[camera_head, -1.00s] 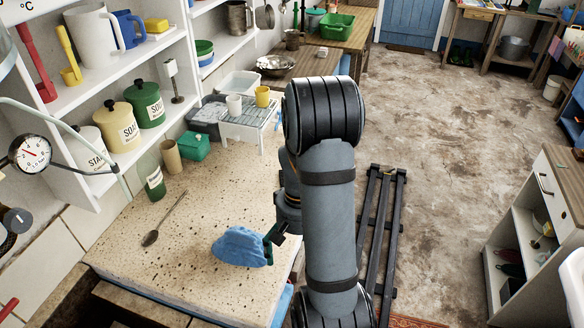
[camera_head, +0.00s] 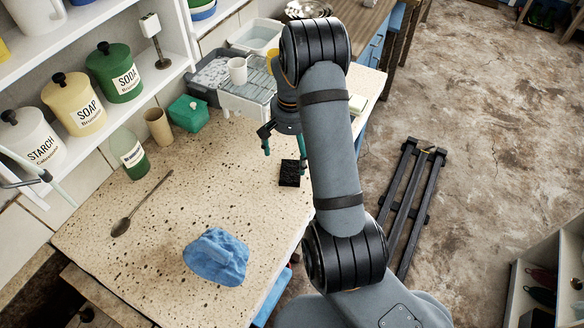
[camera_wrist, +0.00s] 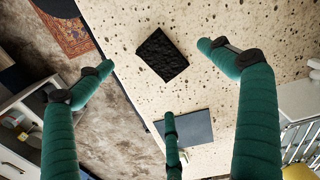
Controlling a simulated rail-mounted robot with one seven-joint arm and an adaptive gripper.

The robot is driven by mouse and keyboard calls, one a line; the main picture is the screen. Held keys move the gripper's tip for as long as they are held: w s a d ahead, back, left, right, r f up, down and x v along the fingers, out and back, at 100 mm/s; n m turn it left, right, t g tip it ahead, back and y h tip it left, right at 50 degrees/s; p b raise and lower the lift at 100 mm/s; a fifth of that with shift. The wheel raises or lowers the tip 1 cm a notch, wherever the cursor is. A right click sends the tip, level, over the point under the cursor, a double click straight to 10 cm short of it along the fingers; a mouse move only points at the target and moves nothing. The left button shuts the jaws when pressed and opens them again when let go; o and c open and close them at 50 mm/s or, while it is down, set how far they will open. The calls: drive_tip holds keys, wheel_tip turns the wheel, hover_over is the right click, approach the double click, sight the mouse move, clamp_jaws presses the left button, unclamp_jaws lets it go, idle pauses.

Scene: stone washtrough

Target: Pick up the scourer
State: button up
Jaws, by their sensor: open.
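The scourer (camera_head: 289,174) looks like a black, rough square pad lying flat on the speckled stone top, near its right edge. It also shows in the wrist view (camera_wrist: 163,56), upper middle, between the tips of my spread green fingers. My gripper (camera_head: 284,158) is open and empty above the scourer, with a gap between the fingers and the pad. In the wrist view a third finger reaches up from the bottom middle, below the pad. How high the fingertips are above the stone is hard to tell.
A crumpled blue cloth (camera_head: 217,256) and a spoon (camera_head: 139,206) lie on the stone top. A green bottle (camera_head: 131,155), a tan cup (camera_head: 158,127) and a green box (camera_head: 189,113) stand along the wall. A white mug (camera_head: 237,70) is at the back. A grey flat piece (camera_wrist: 188,128) lies beyond the scourer.

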sight(295, 171)
drive_tip(key=f, duration=0.3)
drive_tip(key=shift+w+d+f, duration=0.15)
drive_tip(key=shift+w+d, duration=0.1)
drive_tip(key=shift+w, duration=0.05)
drive_tip(key=shift+d+f+p, duration=0.15)
drive_tip(key=shift+f+p, duration=0.55)
drive_tip(key=shift+f, duration=0.6)
drive_tip(key=shift+d+f+p, duration=0.15)
drive_tip(key=shift+f+p, duration=0.5)
drive_tip(key=shift+f, duration=0.65)
drive_tip(key=shift+c, duration=1.4)
drive_tip(key=c, duration=0.7)
drive_tip(key=shift+c, duration=0.2)
drive_tip(key=shift+r, duration=0.1)
